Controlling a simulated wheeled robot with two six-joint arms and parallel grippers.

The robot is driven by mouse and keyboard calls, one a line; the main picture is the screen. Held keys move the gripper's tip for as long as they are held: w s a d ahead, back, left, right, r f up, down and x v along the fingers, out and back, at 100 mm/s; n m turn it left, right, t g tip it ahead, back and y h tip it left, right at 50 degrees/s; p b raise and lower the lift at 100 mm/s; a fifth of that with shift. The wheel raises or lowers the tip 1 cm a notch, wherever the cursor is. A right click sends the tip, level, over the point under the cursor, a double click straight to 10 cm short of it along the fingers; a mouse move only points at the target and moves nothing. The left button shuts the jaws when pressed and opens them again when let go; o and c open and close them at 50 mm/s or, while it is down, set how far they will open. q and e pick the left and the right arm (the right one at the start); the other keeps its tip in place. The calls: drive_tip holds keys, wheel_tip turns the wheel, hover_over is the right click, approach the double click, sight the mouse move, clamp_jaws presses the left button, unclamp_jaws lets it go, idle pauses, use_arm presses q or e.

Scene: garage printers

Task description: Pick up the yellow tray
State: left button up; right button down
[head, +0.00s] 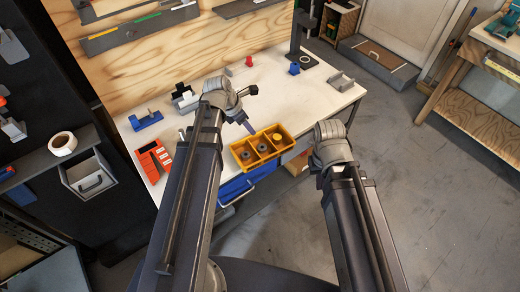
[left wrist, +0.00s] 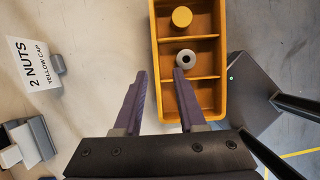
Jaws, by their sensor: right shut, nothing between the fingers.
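The yellow tray (head: 262,165) lies at the front edge of the white workbench. It has three compartments; a yellow cap and grey ring-shaped nuts sit in it. In the left wrist view the tray (left wrist: 158,58) runs from the top edge down, with the yellow cap (left wrist: 182,17) and a grey nut (left wrist: 186,58). My left gripper (left wrist: 157,74) is open and empty; its right finger overlaps the tray's near end in the picture, and I cannot tell whether they touch. In the head view it (head: 247,127) is above the tray's back left side. My right gripper's fingers are hidden behind its arm.
Red bins (head: 152,160) and a blue holder (head: 146,120) stand left on the bench. A card reading "2 NUTS YELLOW CAP" (left wrist: 34,76) stands left of the gripper in the wrist view. The bench middle is mostly clear.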

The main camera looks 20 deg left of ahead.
use_arm(q)
drive_tip(key=shift+a+b+x, duration=0.2)
drive_tip(key=shift+b+x, duration=3.2)
drive_tip(key=shift+x, duration=0.5)
drive_tip(key=shift+w+r, duration=0.1)
drive_tip(key=shift+c, duration=0.2)
clamp_jaws()
